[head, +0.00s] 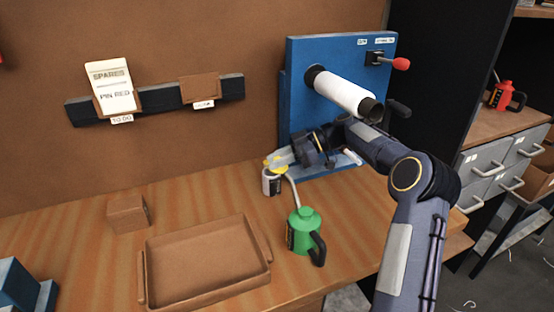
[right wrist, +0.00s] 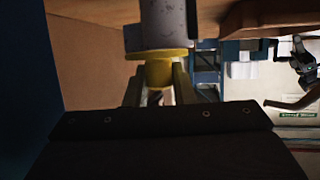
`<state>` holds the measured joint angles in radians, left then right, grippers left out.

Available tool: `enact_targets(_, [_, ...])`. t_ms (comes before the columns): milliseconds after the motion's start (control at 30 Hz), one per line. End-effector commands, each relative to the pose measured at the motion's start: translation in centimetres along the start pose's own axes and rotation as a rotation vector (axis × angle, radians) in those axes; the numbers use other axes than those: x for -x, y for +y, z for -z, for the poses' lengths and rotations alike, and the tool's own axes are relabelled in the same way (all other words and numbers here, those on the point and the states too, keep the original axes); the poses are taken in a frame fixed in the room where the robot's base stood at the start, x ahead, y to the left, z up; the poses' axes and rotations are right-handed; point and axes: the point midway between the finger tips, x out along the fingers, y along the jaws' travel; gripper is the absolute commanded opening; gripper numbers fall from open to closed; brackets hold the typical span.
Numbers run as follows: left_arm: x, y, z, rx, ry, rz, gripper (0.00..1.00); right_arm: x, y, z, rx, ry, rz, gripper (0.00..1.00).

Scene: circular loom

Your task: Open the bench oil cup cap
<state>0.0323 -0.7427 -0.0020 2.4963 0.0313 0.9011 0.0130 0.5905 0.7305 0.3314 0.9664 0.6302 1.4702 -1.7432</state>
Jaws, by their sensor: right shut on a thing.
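The bench oil cup (head: 271,183) is a small white and dark cylinder standing on the wooden bench in front of the blue machine. Its yellow cap (head: 271,168) is on top, partly hidden by my right gripper (head: 277,160), which comes in from the right. In the right wrist view, the yellow cap (right wrist: 165,72) sits between the fingers of my right gripper (right wrist: 159,88), and the grey cup body (right wrist: 165,25) meets it. The gripper is shut on the cap. I cannot tell whether the cap has turned. My left gripper is not in view.
A green oil can (head: 303,232) with a long spout stands close in front of the cup. A brown tray (head: 165,292) and a small brown block (head: 127,213) lie to the left. The blue machine (head: 300,65) with a white roller (head: 342,91) stands behind my right arm.

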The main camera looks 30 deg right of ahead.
Motion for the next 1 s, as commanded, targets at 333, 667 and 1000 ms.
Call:
enact_targets(333, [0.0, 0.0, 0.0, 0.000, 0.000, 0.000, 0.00, 0.0, 0.0, 0.0, 0.002, 0.001, 0.003, 0.00])
enact_targets(667, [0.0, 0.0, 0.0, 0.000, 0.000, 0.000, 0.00, 0.0, 0.0, 0.0, 0.002, 0.001, 0.003, 0.45])
enact_targets(1000, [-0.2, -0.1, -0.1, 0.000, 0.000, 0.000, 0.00, 2.2, 0.1, -0.1, 0.002, 0.001, -0.001, 0.45])
